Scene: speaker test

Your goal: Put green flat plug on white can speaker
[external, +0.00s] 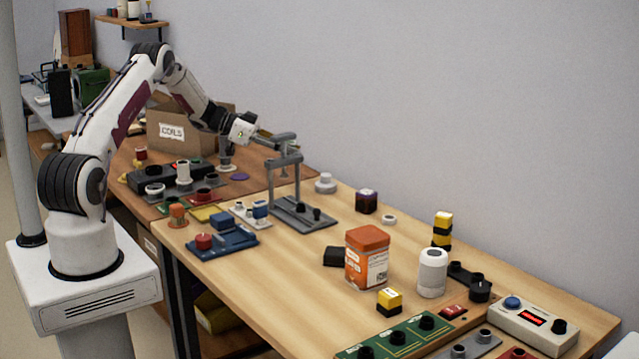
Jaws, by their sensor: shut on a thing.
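The white can speaker (432,274) stands upright on the front wooden table, right of an orange tin. My gripper (226,154) is far from it, low over the back table, pointing down near the cardboard box. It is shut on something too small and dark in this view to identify. I cannot make out a green flat plug with certainty.
The orange tin (367,258) stands beside the speaker, with a yellow block (389,301) in front. A grey press stand (300,212) rises between my gripper and the speaker. A cardboard box (182,131) is behind my gripper.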

